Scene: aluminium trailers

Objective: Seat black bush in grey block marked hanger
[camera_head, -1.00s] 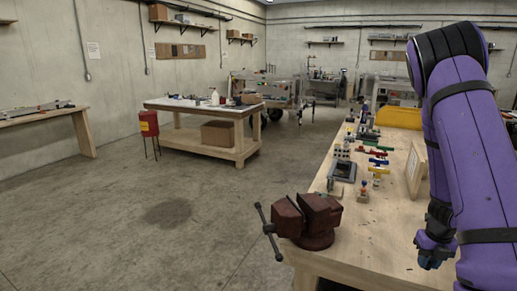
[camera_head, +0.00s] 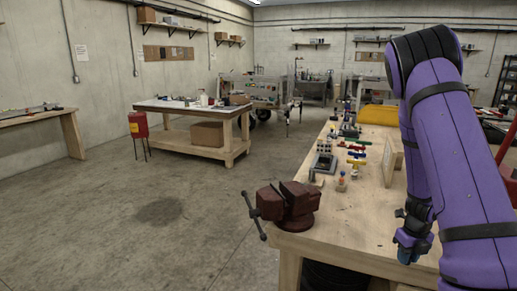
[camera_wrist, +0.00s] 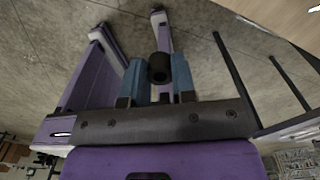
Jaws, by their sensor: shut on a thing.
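My gripper (camera_wrist: 157,76) shows in the wrist view with two blue fingers closed on a small black bush (camera_wrist: 160,68), a short cylinder with a hole showing in its end. The bush is held over the concrete floor, apart from any block. In the head view my purple arm hangs at the right, beside the workbench; the fingers and bush are too small or hidden there. A grey block-like item (camera_head: 323,163) lies on the workbench (camera_head: 352,215) among small parts. I cannot read any hanger marking, so I cannot tell which piece is the hanger block.
A red-brown vise (camera_head: 287,204) sits at the bench's near left corner. Several coloured parts and an upright wooden board (camera_head: 391,160) stand along the bench, with a yellow bin (camera_head: 378,115) farther back. Another table (camera_head: 190,108) stands across open floor.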

